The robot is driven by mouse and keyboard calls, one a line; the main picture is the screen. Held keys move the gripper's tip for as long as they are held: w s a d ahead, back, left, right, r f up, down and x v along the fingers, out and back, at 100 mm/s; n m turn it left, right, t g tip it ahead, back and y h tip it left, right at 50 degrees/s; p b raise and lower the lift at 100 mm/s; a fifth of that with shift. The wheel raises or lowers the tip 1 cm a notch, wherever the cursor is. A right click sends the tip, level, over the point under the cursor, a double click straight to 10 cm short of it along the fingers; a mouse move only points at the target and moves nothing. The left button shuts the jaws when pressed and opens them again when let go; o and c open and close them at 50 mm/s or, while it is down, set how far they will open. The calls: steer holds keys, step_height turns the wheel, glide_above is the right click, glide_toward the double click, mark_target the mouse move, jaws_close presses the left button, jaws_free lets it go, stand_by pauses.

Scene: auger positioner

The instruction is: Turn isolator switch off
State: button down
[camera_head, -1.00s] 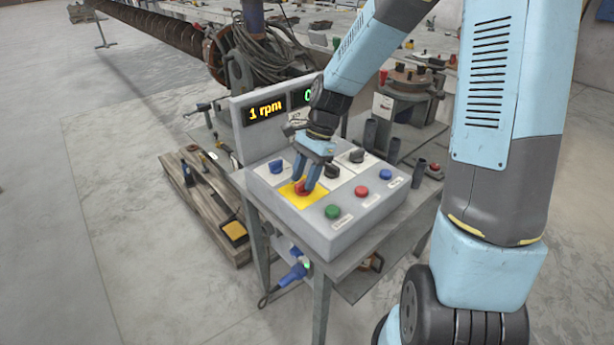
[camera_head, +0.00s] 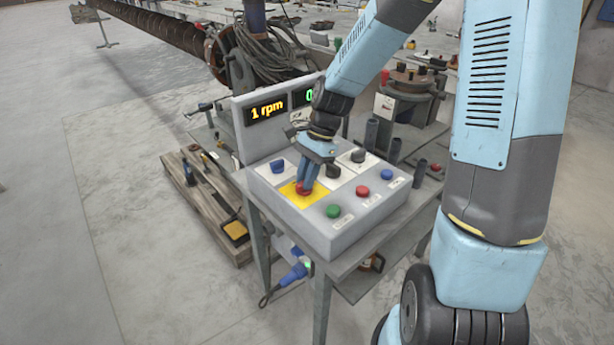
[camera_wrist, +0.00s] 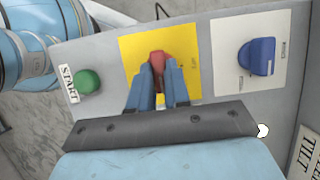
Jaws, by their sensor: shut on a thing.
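The isolator switch is a red rotary knob (camera_wrist: 159,59) on a yellow plate (camera_wrist: 130,50) on top of the grey control box. In the head view the yellow plate (camera_head: 291,198) is at the box's front left, with the red knob (camera_head: 303,189) at my fingertips. My gripper (camera_head: 306,183) points down at it. In the wrist view my gripper's (camera_wrist: 162,80) blue fingers are closed on both sides of the knob. The fingers hide part of the knob, so its exact angle is hard to tell.
The box (camera_head: 340,228) also carries a green button (camera_head: 333,211), a red button (camera_head: 362,191), blue knobs (camera_head: 278,166) and black knobs. A display panel (camera_head: 266,108) reading "1 rpm" stands behind. A pallet with tools (camera_head: 207,205) lies on the floor at left.

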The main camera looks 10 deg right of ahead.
steer(key=shift+w+a+n, duration=0.1)
steer(key=shift+w+n, duration=0.05)
steer(key=shift+n, duration=0.15)
steer(key=n+g+h, duration=0.1)
steer(key=n, duration=0.2)
steer(key=shift+a, duration=0.15)
steer(key=n+h, duration=0.1)
steer(key=n, duration=0.2)
steer(key=n+g+h, duration=0.1)
steer(key=n, duration=0.2)
steer(key=shift+w+a, duration=0.1)
steer(key=shift+a, duration=0.05)
steer(key=n, duration=0.2)
steer(key=n+h, duration=0.1)
steer(key=n, duration=0.1)
steer(key=shift+a+h, duration=0.1)
steer(key=shift+h, duration=0.2)
steer(key=shift+n+t+h, duration=0.4)
steer(key=shift+n+h, duration=0.3)
steer(key=shift+n, duration=1.4)
steer(key=c, duration=1.1)
jaws_free()
